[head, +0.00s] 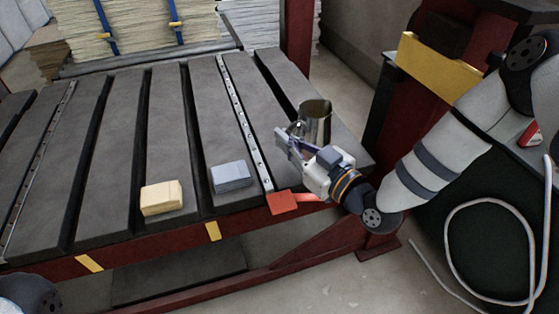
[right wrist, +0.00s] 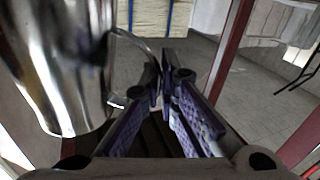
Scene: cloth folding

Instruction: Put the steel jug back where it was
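The steel jug (head: 316,116) is at the right end of the slatted table, with its open mouth up. Whether its base touches the slats is hard to tell. In the right wrist view the jug (right wrist: 62,70) fills the left side, with its handle reaching toward my fingertips. My right gripper (head: 287,140) is beside the jug, on its near left side. In the right wrist view the right gripper's fingers (right wrist: 161,75) are nearly together at the outer bend of the handle and look closed on it. My left gripper is out of view.
A folded yellow cloth (head: 162,198) and a folded blue-grey cloth (head: 230,176) lie on the slatted table (head: 110,150). A red piece (head: 282,203) lies at the front edge. A red post (head: 298,40) stands behind. The left and middle slats are mostly clear.

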